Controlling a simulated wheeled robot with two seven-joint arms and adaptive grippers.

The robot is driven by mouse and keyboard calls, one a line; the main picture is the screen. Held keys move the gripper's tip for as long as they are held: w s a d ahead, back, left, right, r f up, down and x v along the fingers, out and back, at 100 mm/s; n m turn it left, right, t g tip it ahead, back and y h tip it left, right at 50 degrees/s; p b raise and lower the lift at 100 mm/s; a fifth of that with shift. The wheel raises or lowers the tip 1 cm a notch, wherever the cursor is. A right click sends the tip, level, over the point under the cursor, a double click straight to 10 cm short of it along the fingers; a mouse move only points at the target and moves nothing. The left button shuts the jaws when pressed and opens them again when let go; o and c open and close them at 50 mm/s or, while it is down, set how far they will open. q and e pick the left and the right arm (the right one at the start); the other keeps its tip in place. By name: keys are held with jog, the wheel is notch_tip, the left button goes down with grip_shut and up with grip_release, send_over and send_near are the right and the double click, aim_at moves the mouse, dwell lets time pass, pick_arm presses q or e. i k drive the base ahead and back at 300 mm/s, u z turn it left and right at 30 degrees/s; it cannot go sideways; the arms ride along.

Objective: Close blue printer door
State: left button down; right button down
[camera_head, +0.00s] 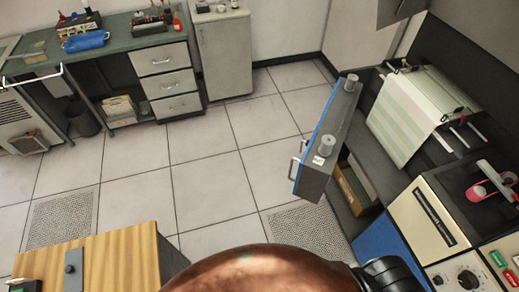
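The blue printer door (316,130) stands open at the right of the middle. I see its narrow blue outer face, a pale handle (294,167) on its left side, and its dark grey top with two grey cylinders. The printer (364,150) is to its right, with green-striped paper (403,121) over it. A gap between door and printer shows the dark inside, with a brown box (352,188) low down. Neither of my grippers is in view. The lower part of the door's blue face is mostly hidden by the steep view.
A cream control unit (424,214) with a dial stands at the lower right, beside a blue panel (380,240). A wooden desk (110,260) is at the lower left. A green-topped desk (120,40) and grey cabinet (226,60) line the back. Tiled floor (208,165) left of the door is clear.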

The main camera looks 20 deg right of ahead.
aim_at(315, 171)
jog(key=i, duration=2.95)
jog(key=z, duration=4.1)
jog(key=k, duration=0.85)
jog(key=u, duration=0.85)
